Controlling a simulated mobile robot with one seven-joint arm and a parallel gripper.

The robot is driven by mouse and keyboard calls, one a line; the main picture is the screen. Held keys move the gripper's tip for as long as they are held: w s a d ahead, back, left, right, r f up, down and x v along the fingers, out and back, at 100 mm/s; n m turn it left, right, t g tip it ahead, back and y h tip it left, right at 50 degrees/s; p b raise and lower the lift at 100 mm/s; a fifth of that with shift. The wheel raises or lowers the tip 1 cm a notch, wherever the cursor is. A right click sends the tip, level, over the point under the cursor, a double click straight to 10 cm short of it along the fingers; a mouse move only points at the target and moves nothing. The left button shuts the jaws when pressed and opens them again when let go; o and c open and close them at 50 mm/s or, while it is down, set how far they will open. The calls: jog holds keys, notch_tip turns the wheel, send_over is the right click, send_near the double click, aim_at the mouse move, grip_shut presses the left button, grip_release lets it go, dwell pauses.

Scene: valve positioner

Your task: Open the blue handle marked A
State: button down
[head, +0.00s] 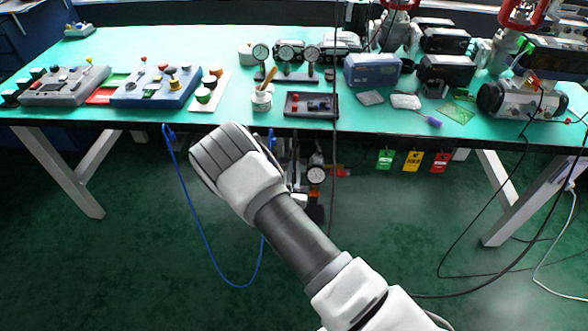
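I cannot make out a blue handle or a letter A in the head view. A group of fittings with a round white-faced gauge (316,174) is below the front edge of the table, partly hidden behind my arm. A red part shows just right of the gauge. My white and grey arm reaches up from the lower right and ends in front of the table's edge, left of the gauge. My gripper's fingers do not show, so whether they are open or shut is hidden.
The green-topped table (235,60) carries control boxes, gauges, a pen cup (262,99) and valve bodies. A blue cable (195,210) hangs in a loop left of my arm. Black cables hang at the right. Green, yellow and red tags (412,161) hang from the edge. The floor is otherwise clear.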

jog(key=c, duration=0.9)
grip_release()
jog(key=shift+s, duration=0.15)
